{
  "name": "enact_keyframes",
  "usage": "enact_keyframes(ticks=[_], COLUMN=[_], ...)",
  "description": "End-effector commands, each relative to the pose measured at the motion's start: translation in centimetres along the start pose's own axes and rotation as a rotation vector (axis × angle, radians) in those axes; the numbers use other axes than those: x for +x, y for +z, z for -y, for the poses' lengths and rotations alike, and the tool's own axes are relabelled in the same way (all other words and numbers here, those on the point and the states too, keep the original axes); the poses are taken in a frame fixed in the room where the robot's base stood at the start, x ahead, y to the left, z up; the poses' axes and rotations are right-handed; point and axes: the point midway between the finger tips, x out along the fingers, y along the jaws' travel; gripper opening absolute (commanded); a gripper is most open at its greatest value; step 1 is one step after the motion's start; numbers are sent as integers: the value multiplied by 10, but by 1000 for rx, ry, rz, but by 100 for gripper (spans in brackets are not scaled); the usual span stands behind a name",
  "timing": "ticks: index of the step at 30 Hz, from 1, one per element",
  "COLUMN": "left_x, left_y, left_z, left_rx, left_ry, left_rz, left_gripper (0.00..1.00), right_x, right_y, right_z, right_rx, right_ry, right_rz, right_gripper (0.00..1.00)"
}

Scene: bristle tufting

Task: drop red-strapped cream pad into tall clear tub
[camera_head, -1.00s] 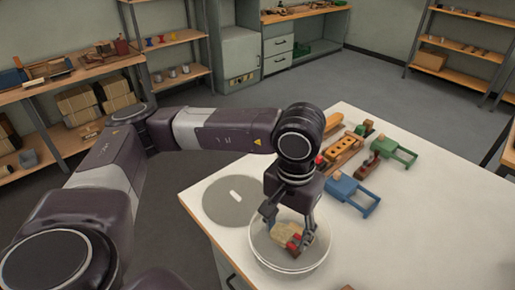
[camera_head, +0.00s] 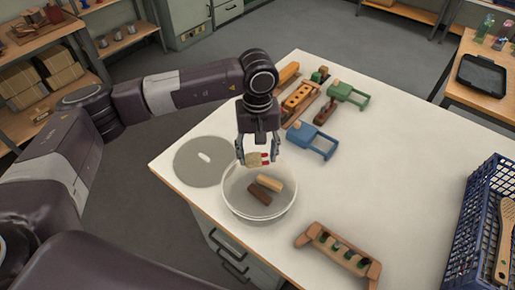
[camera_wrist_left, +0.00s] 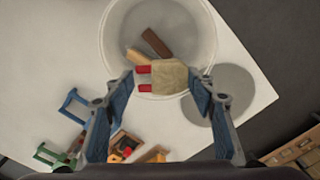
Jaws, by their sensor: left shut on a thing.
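The cream pad (camera_head: 258,159) with red straps is held in my left gripper (camera_head: 257,152), whose fingers are shut on its sides. In the left wrist view the pad (camera_wrist_left: 170,77) sits between the fingertips with its two red straps facing left. The clear tub (camera_head: 232,202) is round and open, and stands on the white table. The pad and gripper appear over the tub's far side in the head view. Inside the tub lie a dark brown block (camera_head: 260,195) and a tan block (camera_head: 270,184). My right gripper is not in view.
A grey round disc (camera_head: 192,165) lies left of the tub. Behind and right are a blue frame (camera_head: 322,143), a green frame (camera_head: 350,94) and wooden pieces. A wooden rack (camera_head: 340,250) stands in front. A blue basket (camera_head: 490,190) is at the right edge.

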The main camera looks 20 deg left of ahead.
Motion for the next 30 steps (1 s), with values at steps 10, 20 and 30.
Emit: enact_keyframes(ticks=[10, 20, 30], left_x=[27, 26, 24], left_y=[0, 0, 0], left_z=[0, 0, 0], left_rx=[0, 0, 0], left_ry=[0, 0, 0], left_rz=[0, 0, 0], left_gripper=[29, 67, 71], right_x=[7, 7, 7], right_y=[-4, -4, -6], right_z=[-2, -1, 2], right_rx=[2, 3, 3], right_ry=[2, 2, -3], right_rz=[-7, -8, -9], right_gripper=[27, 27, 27])
